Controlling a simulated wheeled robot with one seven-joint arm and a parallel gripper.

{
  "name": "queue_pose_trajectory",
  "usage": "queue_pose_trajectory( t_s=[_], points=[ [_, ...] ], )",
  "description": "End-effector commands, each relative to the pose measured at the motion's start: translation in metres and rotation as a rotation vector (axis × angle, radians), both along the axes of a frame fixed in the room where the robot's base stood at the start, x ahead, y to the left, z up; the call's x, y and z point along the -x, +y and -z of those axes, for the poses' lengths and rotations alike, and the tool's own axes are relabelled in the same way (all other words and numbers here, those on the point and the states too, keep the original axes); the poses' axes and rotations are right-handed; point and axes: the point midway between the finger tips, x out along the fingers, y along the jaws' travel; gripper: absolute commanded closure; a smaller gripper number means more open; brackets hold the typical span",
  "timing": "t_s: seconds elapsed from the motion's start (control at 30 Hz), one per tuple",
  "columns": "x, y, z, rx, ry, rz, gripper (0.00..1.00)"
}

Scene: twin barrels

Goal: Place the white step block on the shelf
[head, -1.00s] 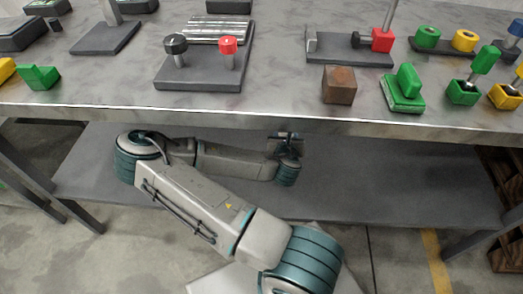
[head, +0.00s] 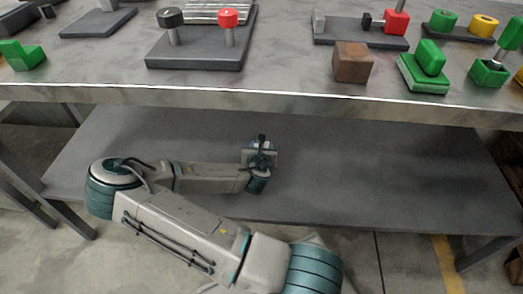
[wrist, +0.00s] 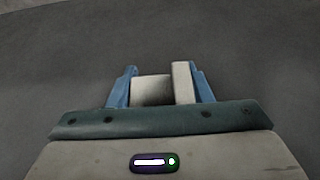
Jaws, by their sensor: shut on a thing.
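The white step block (wrist: 153,90) sits between the two blue fingers of my gripper (wrist: 160,88) in the wrist view. Its lower step is on the left and its taller part on the right. The fingers are shut on it. In the head view my gripper (head: 262,150) is beneath the tabletop, over the grey lower shelf (head: 370,170). The block is too small and covered there to make out. The wrist view shows only the plain dark grey shelf surface beyond the block. I cannot tell whether the block touches the shelf.
The tabletop (head: 270,75) overhangs the shelf, its front edge above my arm. On it stand a brown cube (head: 352,62), a green block (head: 427,68) and a grey fixture with black and red knobs (head: 195,50). The shelf is bare to the right of my gripper.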

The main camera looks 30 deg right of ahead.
Motion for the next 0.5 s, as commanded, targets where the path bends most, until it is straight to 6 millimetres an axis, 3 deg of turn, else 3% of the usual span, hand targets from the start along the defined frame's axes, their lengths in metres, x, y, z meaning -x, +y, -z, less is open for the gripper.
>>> queue_pose_trajectory(
  t_s=[0.33,0.37,0.4,0.5],
  points=[
    [-0.0004,-0.0001,0.0035,0.001,-0.002,0.000,0.95],
    [-0.0002,0.0001,0.0030,-0.001,-0.002,-0.001,0.46],
    [-0.0002,0.0001,0.0029,-0.001,-0.002,-0.001,0.35],
    [-0.0002,0.0001,0.0029,-0.001,-0.002,-0.001,0.33]
  ],
)
